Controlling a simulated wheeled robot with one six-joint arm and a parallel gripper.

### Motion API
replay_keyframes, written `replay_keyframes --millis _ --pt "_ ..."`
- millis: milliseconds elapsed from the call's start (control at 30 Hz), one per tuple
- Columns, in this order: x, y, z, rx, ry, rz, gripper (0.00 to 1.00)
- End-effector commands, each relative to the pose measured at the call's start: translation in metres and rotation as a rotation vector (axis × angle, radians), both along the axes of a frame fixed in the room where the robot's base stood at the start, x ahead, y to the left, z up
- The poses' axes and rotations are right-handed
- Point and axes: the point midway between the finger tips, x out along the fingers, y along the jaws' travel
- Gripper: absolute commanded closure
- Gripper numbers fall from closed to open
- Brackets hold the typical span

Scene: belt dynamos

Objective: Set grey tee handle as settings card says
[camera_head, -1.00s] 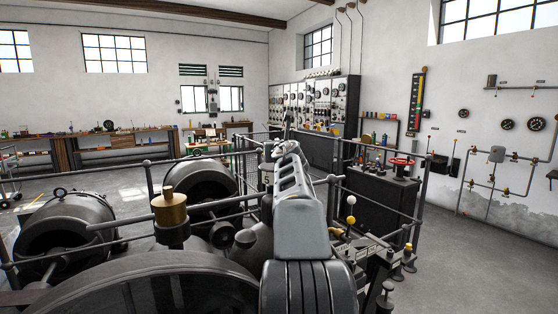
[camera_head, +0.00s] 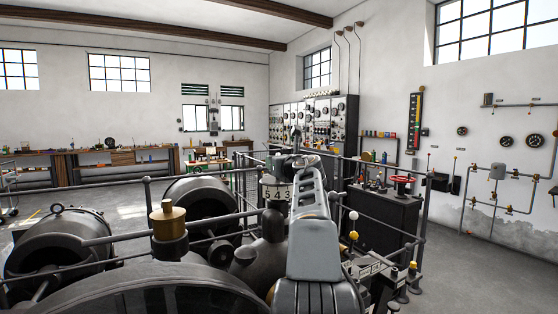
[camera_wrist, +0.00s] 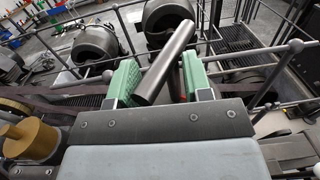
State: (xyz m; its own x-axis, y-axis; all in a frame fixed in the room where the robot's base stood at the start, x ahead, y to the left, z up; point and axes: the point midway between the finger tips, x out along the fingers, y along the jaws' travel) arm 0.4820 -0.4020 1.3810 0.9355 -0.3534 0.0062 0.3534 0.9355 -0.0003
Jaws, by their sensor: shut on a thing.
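My gripper (camera_wrist: 163,80) has green pads and is shut on a grey round bar, the tee handle (camera_wrist: 168,60). In the wrist view the bar slants between the pads, its near end lower left and its far end upper right. Something reddish shows beside the right pad. In the head view my arm rises from the bottom and hides most of the handle; a small grey piece (camera_head: 296,137) shows at its tip. I cannot make out a readable settings card.
A black cabinet with a red handwheel (camera_head: 402,180) stands to the right. Levers with white and yellow knobs (camera_head: 353,216) are close to my arm. Open floor lies at the far right.

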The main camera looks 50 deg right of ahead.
Motion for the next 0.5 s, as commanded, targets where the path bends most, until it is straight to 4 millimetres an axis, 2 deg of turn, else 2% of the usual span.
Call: replay_keyframes --millis 33,500 --pt "0.0041 0.0 -0.0095 0.012 0.014 0.011 0.52" --pt "0.0006 -0.0011 -0.0035 0.004 0.006 0.001 0.07"
